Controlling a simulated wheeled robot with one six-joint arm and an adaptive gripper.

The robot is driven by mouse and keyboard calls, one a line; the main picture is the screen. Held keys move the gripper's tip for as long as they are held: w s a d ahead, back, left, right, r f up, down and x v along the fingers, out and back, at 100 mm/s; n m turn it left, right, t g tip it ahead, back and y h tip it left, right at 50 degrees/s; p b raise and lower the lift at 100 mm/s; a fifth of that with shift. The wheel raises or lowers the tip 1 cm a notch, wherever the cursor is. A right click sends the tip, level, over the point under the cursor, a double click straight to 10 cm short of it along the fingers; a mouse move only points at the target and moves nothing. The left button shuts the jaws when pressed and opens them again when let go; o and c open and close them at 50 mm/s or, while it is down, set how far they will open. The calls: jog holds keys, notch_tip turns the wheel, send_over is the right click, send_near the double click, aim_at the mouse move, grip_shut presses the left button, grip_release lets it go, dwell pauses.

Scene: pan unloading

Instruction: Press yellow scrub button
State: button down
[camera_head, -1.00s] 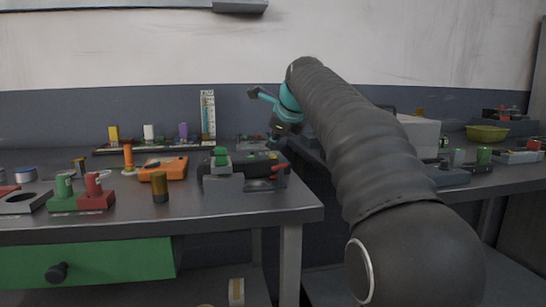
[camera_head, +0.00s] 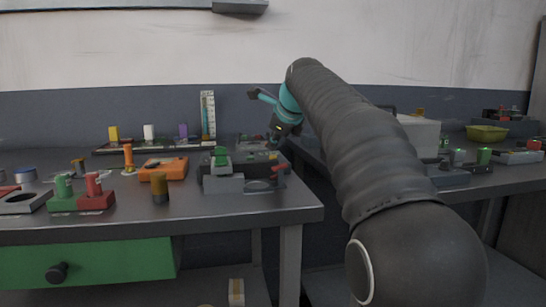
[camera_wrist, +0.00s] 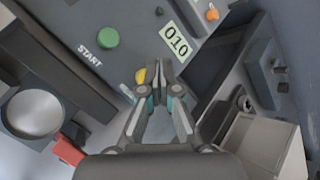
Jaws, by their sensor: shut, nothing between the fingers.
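The yellow button (camera_wrist: 140,76) is on the dark grey panel in the wrist view, just left of my fingertips and partly hidden by them. My gripper (camera_wrist: 152,72) is shut and empty, with its tips right beside the button. I cannot tell whether they touch it. In the head view my gripper (camera_head: 274,141) is small and dark, over the back right of the grey machine (camera_head: 222,184). The yellow button cannot be made out in the head view.
A round metal pan (camera_wrist: 34,112) and a red part (camera_wrist: 68,150) lie at left. An orange box (camera_head: 163,168) stands left of the machine.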

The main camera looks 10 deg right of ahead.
aim_at(274, 157)
jog(key=shift+f, duration=0.35)
jog(key=shift+f+b, duration=0.35)
jog(key=shift+f, duration=0.2)
dwell(0.8)
jog(key=shift+r, duration=0.1)
jog(key=shift+r+p, duration=0.9)
jog(key=shift+p, duration=0.25)
jog(key=shift+r+p, duration=0.75)
jog(key=shift+r, duration=1.7)
jog(key=shift+s, duration=0.1)
